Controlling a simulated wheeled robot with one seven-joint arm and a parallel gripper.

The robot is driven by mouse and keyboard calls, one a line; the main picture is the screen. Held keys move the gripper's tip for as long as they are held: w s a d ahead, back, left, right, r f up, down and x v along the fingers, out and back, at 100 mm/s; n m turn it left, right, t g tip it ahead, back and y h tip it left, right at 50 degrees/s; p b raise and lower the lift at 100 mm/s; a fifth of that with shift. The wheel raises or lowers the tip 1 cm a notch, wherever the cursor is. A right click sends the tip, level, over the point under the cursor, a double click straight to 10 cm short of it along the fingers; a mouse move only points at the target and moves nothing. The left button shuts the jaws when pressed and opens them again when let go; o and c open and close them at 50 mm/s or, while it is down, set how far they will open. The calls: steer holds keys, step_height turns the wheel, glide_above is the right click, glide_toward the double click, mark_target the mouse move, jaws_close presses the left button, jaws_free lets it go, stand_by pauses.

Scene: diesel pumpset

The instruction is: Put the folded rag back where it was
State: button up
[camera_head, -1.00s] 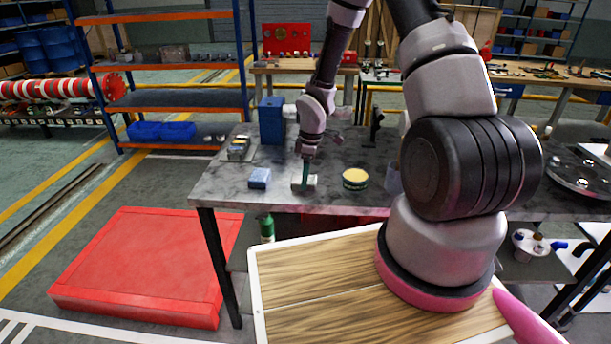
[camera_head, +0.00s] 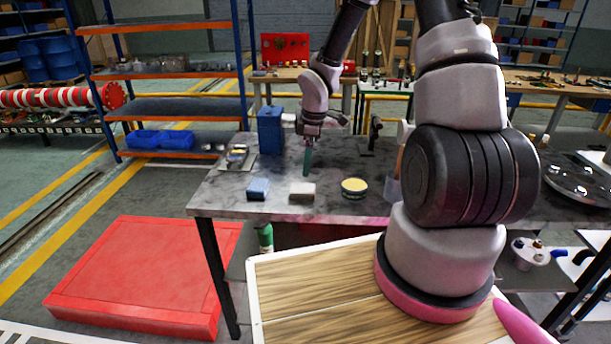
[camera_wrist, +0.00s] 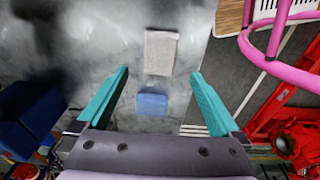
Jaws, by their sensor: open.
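The pale grey-white folded rag (camera_head: 302,191) lies flat on the grey table near its front edge, between a blue block and a round tin. In the wrist view the rag (camera_wrist: 160,52) lies beyond the fingertips, with nothing on it. My gripper (camera_head: 308,160) has teal fingers and hangs above the table, behind the rag in the head view and apart from it. In the wrist view my gripper (camera_wrist: 159,74) is open, its fingers wide apart, with nothing held between them.
The blue block (camera_head: 258,188) sits left of the rag; the yellow-topped tin (camera_head: 354,187) stands to its right. A blue box (camera_head: 270,130) and a small tray (camera_head: 237,157) are at the table's back left. A dark upright tool (camera_head: 374,134) stands farther back. The table's front edge is close.

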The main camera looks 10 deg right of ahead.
steer(key=s+d+r+m+t+h, duration=0.1)
steer(key=s+d+r+m, duration=0.15)
steer(key=r, duration=0.45)
steer(key=s+d+r+m+t, duration=0.1)
steer(key=s+r+m, duration=0.15)
steer(key=r, duration=0.55)
steer(key=s+d+r+m+t+h, duration=0.1)
steer(key=s+r+m, duration=0.15)
steer(key=r, duration=0.45)
steer(key=s+r+m+t+y, duration=0.2)
steer(key=s+r+m+t, duration=0.1)
steer(key=s+r+m, duration=0.8)
steer(key=s+r, duration=0.2)
steer(key=s, duration=0.1)
steer(key=shift+r+t+y, duration=0.15)
steer(key=shift+t+y, duration=0.15)
steer(key=shift+y, duration=0.1)
steer(key=shift+s, duration=0.1)
